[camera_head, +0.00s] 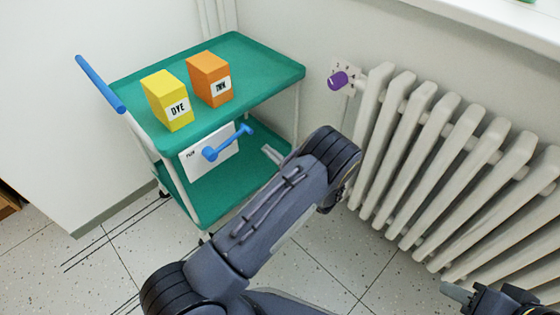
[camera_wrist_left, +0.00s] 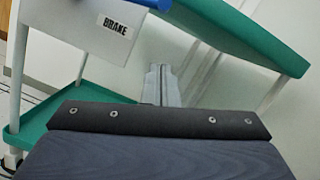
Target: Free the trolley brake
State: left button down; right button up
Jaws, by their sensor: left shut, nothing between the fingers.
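The green trolley (camera_head: 265,65) stands against the wall. A white panel (camera_head: 190,165) hangs under its top shelf and carries a blue brake lever (camera_head: 228,142), whose handle slants up to the right. In the left wrist view the panel (camera_wrist_left: 75,35) shows the label BRAKE, and part of the blue lever (camera_wrist_left: 152,3) is at the top edge. My left gripper (camera_head: 272,153) is to the right of the lever, apart from it. Its fingers (camera_wrist_left: 162,85) are shut and empty. My right gripper (camera_head: 462,293) is at the bottom right, cut off by the frame; its opening is unclear.
A yellow DYE box (camera_head: 165,95) and an orange INK box (camera_head: 208,75) stand on the top shelf. A blue push handle (camera_head: 100,83) is at the trolley's left. A white radiator (camera_head: 440,165) and a purple plug (camera_head: 338,81) are on the right. Floor lies clear at lower left.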

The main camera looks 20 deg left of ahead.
pick_arm(q)
jog(key=a+r+b, duration=0.1)
jog(key=a+r, duration=0.3)
jog(key=shift+r, duration=0.3)
jog(key=shift+s, duration=0.1)
